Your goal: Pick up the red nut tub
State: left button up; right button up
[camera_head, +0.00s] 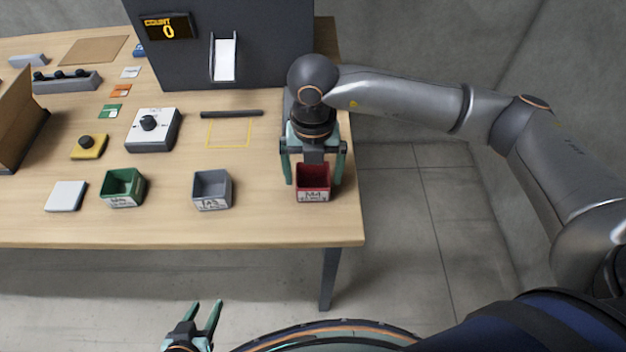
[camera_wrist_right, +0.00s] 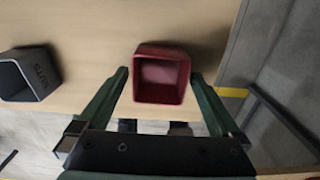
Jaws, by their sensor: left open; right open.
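The red nut tub (camera_head: 313,195) stands upright near the right front corner of the table, with a white label on its front. It also shows in the right wrist view (camera_wrist_right: 161,101), and it looks empty. My right gripper (camera_head: 315,180) is above the tub, pointing down and open. Its fingers (camera_wrist_right: 163,80) lie to the left and right of the tub, with gaps beside its walls. I cannot tell how far down they reach. My left gripper (camera_head: 205,305) is open and empty, low in the head view, in front of the table.
A grey tub (camera_head: 212,204) and a green tub (camera_head: 123,200) stand left of the red one. A white dial box (camera_head: 152,129), a black bar (camera_head: 232,114) and a yellow button box (camera_head: 88,147) lie further back. A dark feeder cabinet (camera_head: 270,50) stands behind. The table's right edge is close.

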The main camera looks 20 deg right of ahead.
jog(key=shift+f, duration=0.35)
jog(key=shift+c, duration=0.4)
jog(key=c, duration=1.1)
jog(key=shift+r, duration=0.15)
jog(key=shift+c, duration=0.2)
